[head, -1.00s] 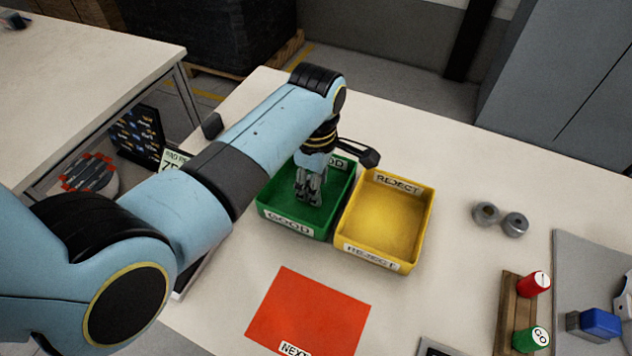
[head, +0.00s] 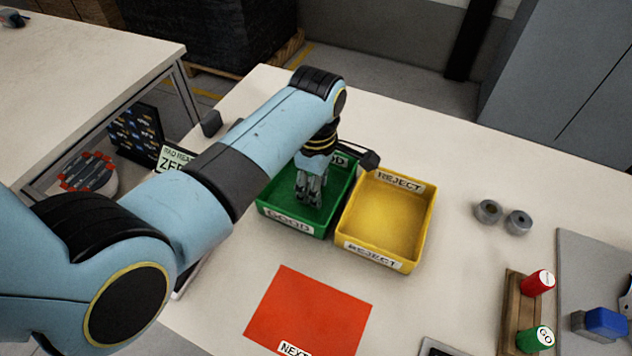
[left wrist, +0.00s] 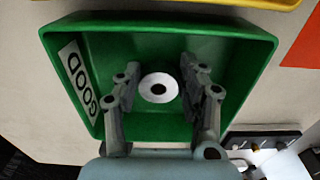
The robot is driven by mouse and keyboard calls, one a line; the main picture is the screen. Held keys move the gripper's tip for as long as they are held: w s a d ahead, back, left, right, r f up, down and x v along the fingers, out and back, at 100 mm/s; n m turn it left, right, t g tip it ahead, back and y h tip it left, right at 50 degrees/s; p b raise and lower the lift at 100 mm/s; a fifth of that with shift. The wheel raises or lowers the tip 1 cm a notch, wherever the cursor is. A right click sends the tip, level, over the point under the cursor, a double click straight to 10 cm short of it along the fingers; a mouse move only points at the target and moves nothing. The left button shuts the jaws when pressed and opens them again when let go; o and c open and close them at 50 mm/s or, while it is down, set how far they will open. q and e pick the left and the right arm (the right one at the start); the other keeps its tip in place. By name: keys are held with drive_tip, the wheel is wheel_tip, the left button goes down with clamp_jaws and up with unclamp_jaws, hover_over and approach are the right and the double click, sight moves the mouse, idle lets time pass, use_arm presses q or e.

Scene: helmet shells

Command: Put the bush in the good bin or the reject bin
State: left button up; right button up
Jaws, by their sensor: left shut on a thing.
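The green good bin (head: 291,224) stands on the white table, and the yellow reject bin (head: 377,256) stands to its right and looks empty. My left gripper (head: 309,197) points down inside the green bin. In the left wrist view the bush (left wrist: 158,88), a pale ring with a dark hole, is between the two fingers of my left gripper (left wrist: 160,80). The gripper is shut on it, over the green floor; its exact height there is hard to tell. In the head view the fingers hide the bush. My right gripper is not in view.
An orange-red mat marked NEXT (head: 308,310) lies in front of the bins. Two grey round parts (head: 503,216) lie at right. Table is clear behind the reject bin.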

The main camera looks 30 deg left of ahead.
use_arm(q)
drive_tip(key=o, duration=1.3)
wheel_tip(320, 180, up, 12)
